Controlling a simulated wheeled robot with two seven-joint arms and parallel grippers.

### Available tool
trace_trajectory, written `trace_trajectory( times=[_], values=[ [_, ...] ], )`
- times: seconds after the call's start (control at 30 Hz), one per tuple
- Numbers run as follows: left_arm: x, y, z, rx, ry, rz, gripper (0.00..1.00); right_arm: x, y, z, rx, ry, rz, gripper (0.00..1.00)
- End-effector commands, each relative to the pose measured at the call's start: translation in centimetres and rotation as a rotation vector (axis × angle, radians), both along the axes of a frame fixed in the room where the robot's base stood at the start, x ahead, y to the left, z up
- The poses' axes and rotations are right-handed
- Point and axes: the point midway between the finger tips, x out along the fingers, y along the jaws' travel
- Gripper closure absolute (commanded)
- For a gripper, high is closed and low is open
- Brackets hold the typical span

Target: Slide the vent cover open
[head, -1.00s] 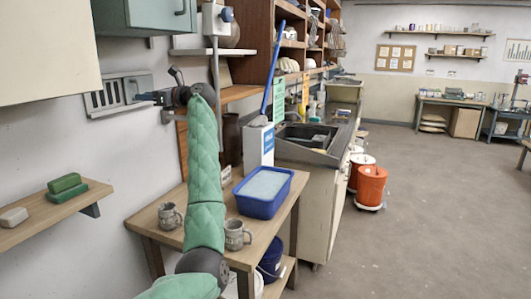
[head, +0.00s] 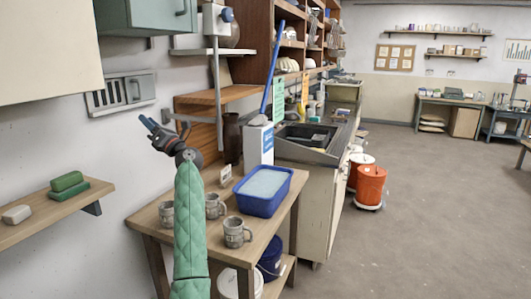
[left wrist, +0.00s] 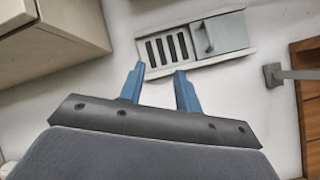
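The vent (head: 121,92) is on the left wall, a pale frame with dark slots at its left. Its grey sliding cover (head: 141,88), with an upright handle, sits over the right part, leaving the slots on the left uncovered. In the left wrist view the cover (left wrist: 228,32) and its handle show clearly, with several slots to their left. My left gripper (head: 147,122) is below and to the right of the vent, apart from it. Its blue fingers (left wrist: 159,69) are spread and empty, pointing toward the vent. My right gripper is out of view.
A wall bracket (left wrist: 272,75) is right of the vent. A cabinet (head: 45,45) hangs at upper left. Below, a wooden table (head: 150,222) holds several mugs and a blue tub (head: 262,209). A shelf (head: 45,222) with green blocks is at lower left.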

Motion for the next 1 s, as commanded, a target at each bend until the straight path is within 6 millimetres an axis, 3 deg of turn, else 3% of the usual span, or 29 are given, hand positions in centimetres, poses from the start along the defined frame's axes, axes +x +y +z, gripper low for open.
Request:
trace_trajectory(
  times=[0.33,0.57,0.77,1.0],
  values=[
    [-3.1,-5.5,-8.8,0.489,0.299,-0.089,0.67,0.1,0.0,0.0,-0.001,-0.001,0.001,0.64],
    [-6.1,-9.9,-16.3,0.804,0.518,-0.161,0.67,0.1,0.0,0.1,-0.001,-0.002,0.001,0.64],
    [-9.7,-13.5,-23.8,1.067,0.718,-0.233,0.67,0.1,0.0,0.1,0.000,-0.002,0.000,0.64],
    [-15.9,-17.0,-33.3,1.372,0.963,-0.338,0.67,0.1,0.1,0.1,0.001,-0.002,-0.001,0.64]
  ],
)
